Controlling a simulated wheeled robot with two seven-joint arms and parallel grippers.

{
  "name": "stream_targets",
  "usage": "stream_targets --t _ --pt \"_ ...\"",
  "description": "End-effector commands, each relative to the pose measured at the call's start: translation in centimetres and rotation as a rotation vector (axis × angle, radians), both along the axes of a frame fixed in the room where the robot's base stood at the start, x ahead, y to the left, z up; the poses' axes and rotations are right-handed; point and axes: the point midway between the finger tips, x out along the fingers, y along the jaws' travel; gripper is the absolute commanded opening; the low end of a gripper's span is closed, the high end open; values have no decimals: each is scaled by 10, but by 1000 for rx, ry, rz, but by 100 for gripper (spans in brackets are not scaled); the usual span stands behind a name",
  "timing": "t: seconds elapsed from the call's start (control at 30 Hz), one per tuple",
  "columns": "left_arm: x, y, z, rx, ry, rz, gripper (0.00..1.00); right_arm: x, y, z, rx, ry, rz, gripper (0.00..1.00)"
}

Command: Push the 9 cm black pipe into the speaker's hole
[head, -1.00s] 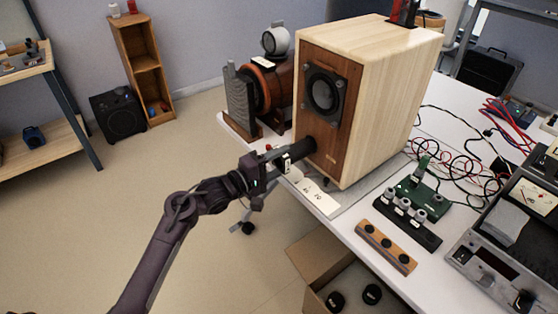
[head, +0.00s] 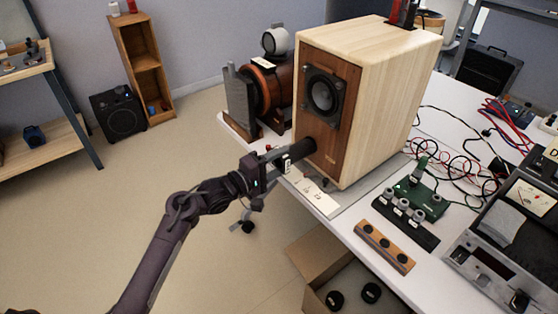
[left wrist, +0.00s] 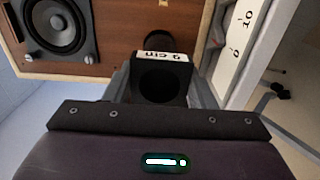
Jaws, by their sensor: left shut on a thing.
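The speaker (head: 385,95) is a pale wood box with a brown front panel and a dark round driver; it stands upright on the table. My left gripper (head: 282,157) is shut on the black pipe (head: 302,148), which points at the lower front panel. In the left wrist view the pipe (left wrist: 158,42) lies between my fingers (left wrist: 160,88) and bears a white label reading 9 cm. My right gripper is not in view.
A white card with numbers (head: 322,203) lies at the table's front edge. A wooden block with dark round spots (head: 384,247), a green circuit board (head: 422,200), cables and a meter (head: 510,240) crowd the right. A cardboard box (head: 312,262) stands below. Open floor lies left.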

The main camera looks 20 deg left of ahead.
Motion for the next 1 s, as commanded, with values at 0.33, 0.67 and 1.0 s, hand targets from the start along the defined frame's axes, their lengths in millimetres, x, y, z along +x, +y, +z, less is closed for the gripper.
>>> stream_targets --t 0.33,0.67,1.0 --pt "0 0 0 -1 -1 0 23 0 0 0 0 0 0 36" --pt "0 0 1 -1 1 0 23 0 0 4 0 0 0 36" --pt "0 0 0 0 0 0 23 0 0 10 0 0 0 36"
